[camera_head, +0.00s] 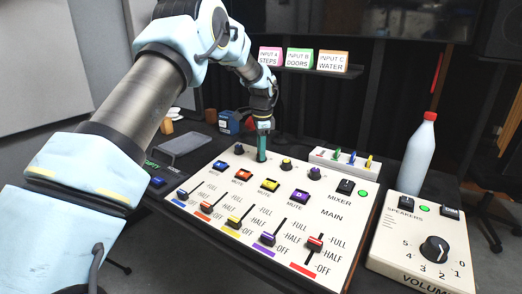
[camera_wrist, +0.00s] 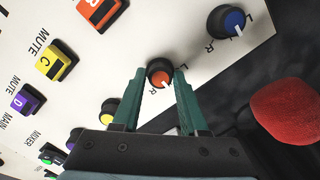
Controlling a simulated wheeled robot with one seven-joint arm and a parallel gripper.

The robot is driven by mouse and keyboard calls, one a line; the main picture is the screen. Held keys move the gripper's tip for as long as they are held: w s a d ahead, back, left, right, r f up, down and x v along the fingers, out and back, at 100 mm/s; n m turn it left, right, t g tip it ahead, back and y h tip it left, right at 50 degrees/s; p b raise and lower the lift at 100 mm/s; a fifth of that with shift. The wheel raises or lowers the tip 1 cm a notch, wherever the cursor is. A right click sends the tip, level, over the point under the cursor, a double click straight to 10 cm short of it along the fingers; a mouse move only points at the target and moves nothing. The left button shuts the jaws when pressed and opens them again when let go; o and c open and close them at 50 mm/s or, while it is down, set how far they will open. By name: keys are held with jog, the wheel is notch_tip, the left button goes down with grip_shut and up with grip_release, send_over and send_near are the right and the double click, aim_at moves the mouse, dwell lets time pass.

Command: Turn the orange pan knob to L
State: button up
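The orange pan knob (camera_wrist: 160,73) sits on the white mixer panel (camera_wrist: 190,30), between the two teal fingers of my gripper (camera_wrist: 161,76) in the wrist view. Its white pointer faces down and slightly right, between its R mark and its L mark. The fingers stand on either side of the knob, with a small gap at least on the left, so my gripper looks open around it. In the head view my gripper (camera_head: 262,155) points down at the knob row and hides the orange knob.
The blue knob (camera_wrist: 228,22) and yellow knob (camera_wrist: 109,110) flank the orange one. Mute buttons and sliders fill the panel below the row. A red rounded object (camera_wrist: 285,108) lies off the panel. A speakers box (camera_head: 420,240) and a bottle (camera_head: 418,155) stand at right.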

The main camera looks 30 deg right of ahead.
grip_shut()
jog(key=shift+n, duration=0.3)
jog(key=n+p, duration=0.2)
jog(key=n, duration=0.3)
jog(key=shift+r+g, duration=0.1)
jog(key=shift+g, duration=0.2)
jog(key=n+p, duration=0.1)
jog(key=n, duration=0.5)
jog(key=shift+g, duration=0.3)
jog(key=shift+n, duration=0.3)
jog(key=shift+o, duration=2.3)
grip_release()
